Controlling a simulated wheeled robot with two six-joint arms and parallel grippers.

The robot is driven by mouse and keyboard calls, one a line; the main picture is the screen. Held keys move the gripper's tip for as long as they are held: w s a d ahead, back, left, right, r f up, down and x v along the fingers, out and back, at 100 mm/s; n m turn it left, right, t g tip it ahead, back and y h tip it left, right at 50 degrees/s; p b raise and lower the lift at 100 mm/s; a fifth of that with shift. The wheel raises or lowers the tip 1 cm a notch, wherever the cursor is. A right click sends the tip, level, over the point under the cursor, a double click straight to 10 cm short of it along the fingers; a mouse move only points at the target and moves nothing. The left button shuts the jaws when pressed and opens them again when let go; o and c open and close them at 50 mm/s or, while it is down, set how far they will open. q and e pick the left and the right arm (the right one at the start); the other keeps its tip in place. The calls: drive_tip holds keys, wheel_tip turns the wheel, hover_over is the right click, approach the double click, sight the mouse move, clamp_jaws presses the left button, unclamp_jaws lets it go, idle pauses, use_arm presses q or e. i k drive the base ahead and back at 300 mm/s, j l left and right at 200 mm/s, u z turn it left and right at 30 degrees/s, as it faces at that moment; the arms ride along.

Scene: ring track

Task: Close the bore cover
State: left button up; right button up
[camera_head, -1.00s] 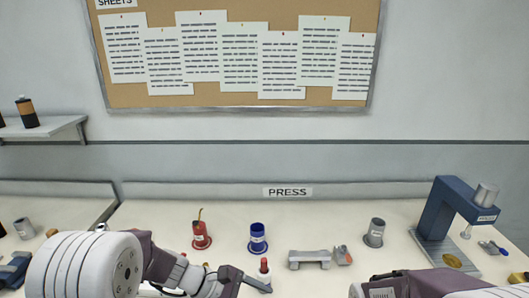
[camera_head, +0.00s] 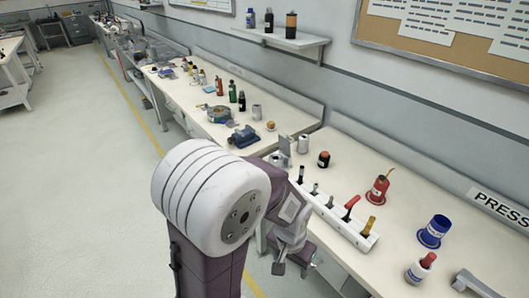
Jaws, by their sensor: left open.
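I cannot pick out a bore cover for sure in this view. Two small fixtures stand on the far bench: a blue vise-like one (camera_head: 243,136) and a round grey-blue one (camera_head: 218,114). They are too small to tell whether either has a cover. My left gripper (camera_head: 292,262) points down at the front of the near bench, beside the white tool rack. It is open, and nothing shows between its fingers. It is well apart from both fixtures. My right gripper is out of view.
A white rack (camera_head: 346,228) of handled tools lies along the near bench edge. A red can (camera_head: 378,190), a blue cup (camera_head: 434,232) and a red-capped bottle (camera_head: 420,269) stand to its right. A wall shelf (camera_head: 290,40) holds bottles. The floor at left (camera_head: 90,180) is clear.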

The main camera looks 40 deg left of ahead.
sight(284, 144)
drive_tip(key=u, duration=1.2)
drive_tip(key=i+j+z, duration=0.1)
drive_tip(key=i+j, duration=0.25)
drive_tip(key=i, duration=0.2)
drive_tip(key=i+j+z, duration=0.1)
drive_tip(key=i+j, duration=0.25)
drive_tip(key=i, duration=0.15)
